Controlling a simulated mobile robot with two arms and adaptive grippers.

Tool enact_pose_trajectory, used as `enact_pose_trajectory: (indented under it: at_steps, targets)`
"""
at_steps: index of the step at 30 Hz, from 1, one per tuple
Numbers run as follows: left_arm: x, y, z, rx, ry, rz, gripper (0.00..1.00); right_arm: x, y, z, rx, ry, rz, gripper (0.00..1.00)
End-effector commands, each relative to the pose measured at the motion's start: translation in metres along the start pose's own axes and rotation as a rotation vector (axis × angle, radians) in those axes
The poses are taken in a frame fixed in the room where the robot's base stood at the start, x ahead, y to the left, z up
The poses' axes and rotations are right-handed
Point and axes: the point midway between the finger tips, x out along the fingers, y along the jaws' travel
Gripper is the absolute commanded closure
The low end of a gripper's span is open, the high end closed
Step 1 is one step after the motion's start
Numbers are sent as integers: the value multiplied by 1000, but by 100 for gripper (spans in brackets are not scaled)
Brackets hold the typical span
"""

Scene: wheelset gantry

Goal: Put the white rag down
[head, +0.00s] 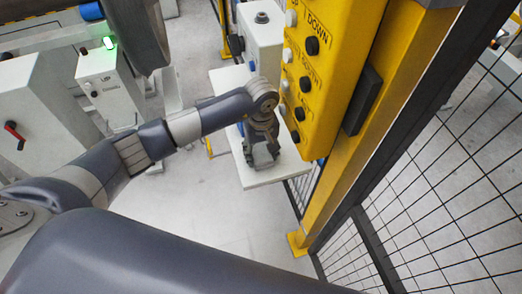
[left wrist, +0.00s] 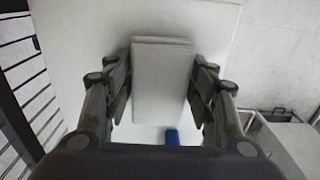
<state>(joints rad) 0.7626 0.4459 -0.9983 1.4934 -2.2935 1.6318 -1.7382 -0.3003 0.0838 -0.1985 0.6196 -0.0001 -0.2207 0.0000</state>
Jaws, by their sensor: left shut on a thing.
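The white rag (left wrist: 160,85) is a folded, pale grey-white block between the two fingers of my left gripper (left wrist: 160,100) in the left wrist view. The gripper is shut on it, with fingers on both sides. In the head view, my left gripper (head: 262,148) points down over the white tabletop (head: 262,178). The rag cannot be made out clearly there. Whether the rag touches the tabletop, I cannot tell. My right gripper is not in view.
A yellow control post (head: 325,75) with black and white buttons stands close right of my left gripper. A black mesh fence (head: 430,200) lies further right. A white box (head: 262,38) stands at the table's back. A blue object (left wrist: 172,137) shows near the rag.

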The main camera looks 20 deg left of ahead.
Motion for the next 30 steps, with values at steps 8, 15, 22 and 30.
enact_pose_trajectory:
  at_steps: [8, 15, 22, 30]
  targets:
    - [3, 0, 0, 0, 0, 0, 38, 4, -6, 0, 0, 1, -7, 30]
    - [3, 0, 0, 0, -1, 0, 29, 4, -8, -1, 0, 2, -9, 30]
    - [-2, 0, 0, 0, -1, 0, 29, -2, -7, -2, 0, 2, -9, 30]
    - [-42, 0, -1, 0, 3, 2, 29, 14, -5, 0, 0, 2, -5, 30]
